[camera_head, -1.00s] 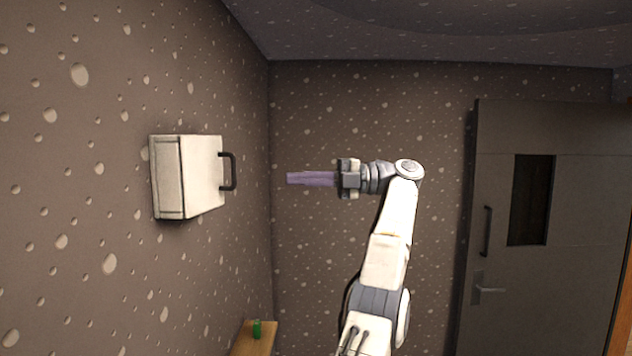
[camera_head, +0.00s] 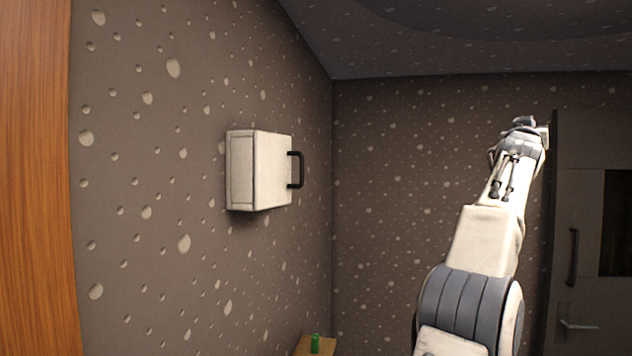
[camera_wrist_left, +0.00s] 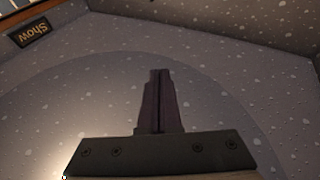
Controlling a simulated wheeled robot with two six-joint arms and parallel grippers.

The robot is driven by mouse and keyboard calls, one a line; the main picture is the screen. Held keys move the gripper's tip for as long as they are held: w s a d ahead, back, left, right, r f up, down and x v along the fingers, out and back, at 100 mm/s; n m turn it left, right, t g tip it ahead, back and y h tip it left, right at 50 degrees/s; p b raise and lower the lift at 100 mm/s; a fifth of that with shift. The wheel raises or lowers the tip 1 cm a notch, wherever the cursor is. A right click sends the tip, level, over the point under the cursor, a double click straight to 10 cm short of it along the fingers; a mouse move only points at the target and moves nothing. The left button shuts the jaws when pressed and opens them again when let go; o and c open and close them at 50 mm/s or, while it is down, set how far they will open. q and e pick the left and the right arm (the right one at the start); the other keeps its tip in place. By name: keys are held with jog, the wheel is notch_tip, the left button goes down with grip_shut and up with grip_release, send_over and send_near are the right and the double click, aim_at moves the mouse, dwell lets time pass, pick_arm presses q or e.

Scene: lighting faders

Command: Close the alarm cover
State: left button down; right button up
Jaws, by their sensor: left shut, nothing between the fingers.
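A white box (camera_head: 272,171) with a black handle (camera_head: 297,170) is fixed to the wall on the left in the head view; it appears to be the alarm cover. I cannot tell from this angle how far its cover is open. The handle stands out on its right side. My left gripper (camera_wrist_left: 158,98) shows in the left wrist view, its dark fingers together and empty, with ceiling behind them. In the head view its arm rises at the right, well apart from the box, and the fingertips are hidden. My right gripper is not in view.
A grey door (camera_head: 580,220) stands at the far right behind my arm. A green object (camera_head: 315,343) stands on a small wooden surface (camera_head: 328,346) below the box. A wooden panel (camera_head: 33,180) borders the left edge. The space between box and arm is clear.

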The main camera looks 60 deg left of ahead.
pick_arm(q)
jog(key=s+a+f+n+g+y+b, duration=0.1)
jog(key=s+a+f+n+g+y, duration=0.2)
jog(key=f+g, duration=0.4)
jog(key=n+g+y+b, duration=0.3)
jog(key=n+g+y, duration=0.3)
jog(key=n+g, duration=1.2)
send_near(303, 169)
jog(key=a+m+g+p, duration=0.1)
jog(key=a+g+p, duration=0.1)
jog(key=a+p, duration=0.1)
jog(key=s+a+m+p, duration=0.1)
jog(key=a+p, duration=0.1)
jog(key=shift+a+f+m+g, duration=0.25)
jog(key=shift+f+m+g, duration=0.05)
jog(key=shift+g, duration=0.1)
jog(key=shift+s+a+f+p, duration=0.2)
jog(key=shift+a+p, duration=0.2)
jog(key=shift+a, duration=0.15)
